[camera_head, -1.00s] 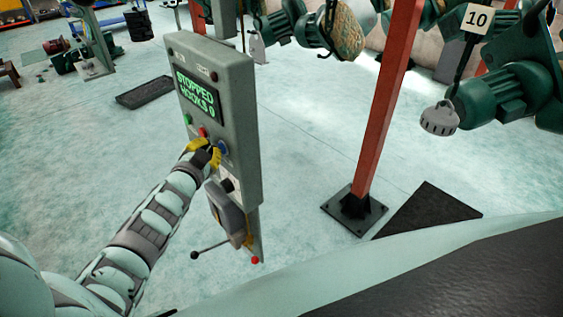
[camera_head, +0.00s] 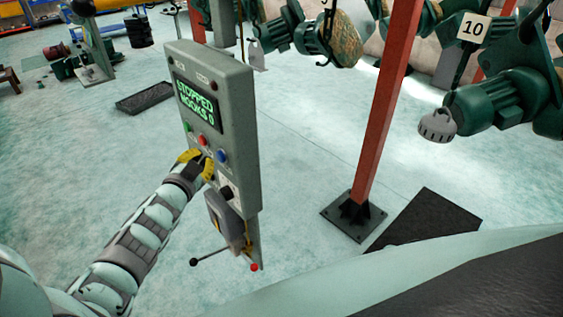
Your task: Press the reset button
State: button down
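The grey control panel (camera_head: 238,121) stands upright left of centre in the head view. Its green-lettered screen (camera_head: 197,101) reads "STOPPED HOOKS 0". Below the screen are a green button (camera_head: 189,127), a red button (camera_head: 203,140) and a blue button (camera_head: 222,156); I cannot read their labels, so which one is reset is unclear. A black knob (camera_head: 227,193) sits lower down. My gripper (camera_head: 204,159) has yellow and black fingers and is at the panel's lower left, just below the red button. The blue button is uncovered. I cannot tell whether the fingers touch the panel or are closed.
A lever with a black ball (camera_head: 194,262) sticks out left below the panel, near a red knob (camera_head: 254,267). A red post (camera_head: 387,110) stands to the right. Green hoist machinery (camera_head: 497,100) hangs at upper right. The floor between panel and post is clear.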

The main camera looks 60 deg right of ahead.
jog(key=a, duration=0.2)
jog(key=w+a, duration=0.1)
jog(key=a, duration=0.1)
jog(key=shift+a+p, duration=0.3)
jog(key=shift+p, duration=0.1)
dwell(0.5)
